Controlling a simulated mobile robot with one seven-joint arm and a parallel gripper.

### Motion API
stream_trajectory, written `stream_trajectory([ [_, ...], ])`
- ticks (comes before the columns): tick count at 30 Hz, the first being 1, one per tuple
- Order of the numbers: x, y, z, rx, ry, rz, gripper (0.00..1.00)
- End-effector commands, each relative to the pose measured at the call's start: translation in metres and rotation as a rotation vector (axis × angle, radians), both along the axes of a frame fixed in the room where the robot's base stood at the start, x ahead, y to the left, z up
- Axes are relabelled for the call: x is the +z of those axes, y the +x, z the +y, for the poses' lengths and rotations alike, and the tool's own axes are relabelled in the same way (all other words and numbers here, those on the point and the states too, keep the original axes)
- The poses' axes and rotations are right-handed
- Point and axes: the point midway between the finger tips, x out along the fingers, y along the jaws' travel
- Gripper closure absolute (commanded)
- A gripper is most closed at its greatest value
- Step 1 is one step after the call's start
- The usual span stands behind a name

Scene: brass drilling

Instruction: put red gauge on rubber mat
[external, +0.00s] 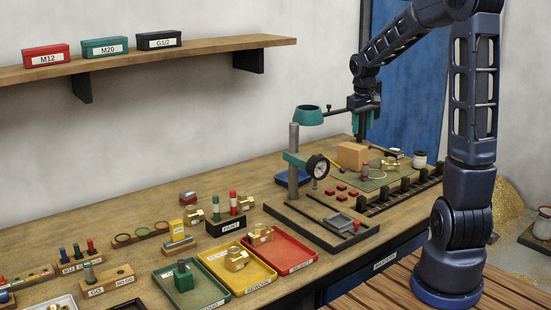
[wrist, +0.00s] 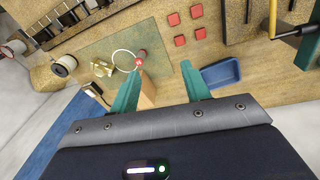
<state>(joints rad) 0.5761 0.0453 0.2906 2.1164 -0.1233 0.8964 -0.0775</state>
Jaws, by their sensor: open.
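A green rubber mat (external: 376,184) lies at the back right of the bench and also shows in the wrist view (wrist: 97,52). A small upright piece with a red top (external: 365,167), which looks like a red gauge, stands on it beside a pale ring; its red top shows in the wrist view (wrist: 139,61). Another red-topped gauge (external: 233,198) stands in a black labelled block at mid-bench. My gripper (external: 360,138) is open and empty above the back of the bench, near a cardboard box. Its green fingers (wrist: 160,68) point toward the mat's edge in the wrist view.
The cardboard box (external: 352,155) stands beside the mat, partly behind a finger in the wrist view. Brass parts (wrist: 102,67) lie on the mat. A drill stand with a dial (external: 317,167), a blue tray (wrist: 221,73) and a black slotted rail (external: 405,188) are close by.

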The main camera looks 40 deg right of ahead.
Motion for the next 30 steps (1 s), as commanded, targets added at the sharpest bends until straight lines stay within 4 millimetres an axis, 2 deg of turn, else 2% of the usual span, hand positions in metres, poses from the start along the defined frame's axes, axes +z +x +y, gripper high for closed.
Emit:
stream_trajectory([
  [1,0.011,-0.01,0.014,0.011,-0.012,-0.015,0.53],
  [6,0.039,-0.045,0.051,0.03,-0.034,-0.057,0.53],
  [15,0.073,-0.115,0.105,0.066,-0.042,-0.145,0.53],
  [22,0.085,-0.173,0.137,0.097,-0.017,-0.22,0.53],
  [30,0.085,-0.234,0.161,0.137,0.037,-0.298,0.53],
])
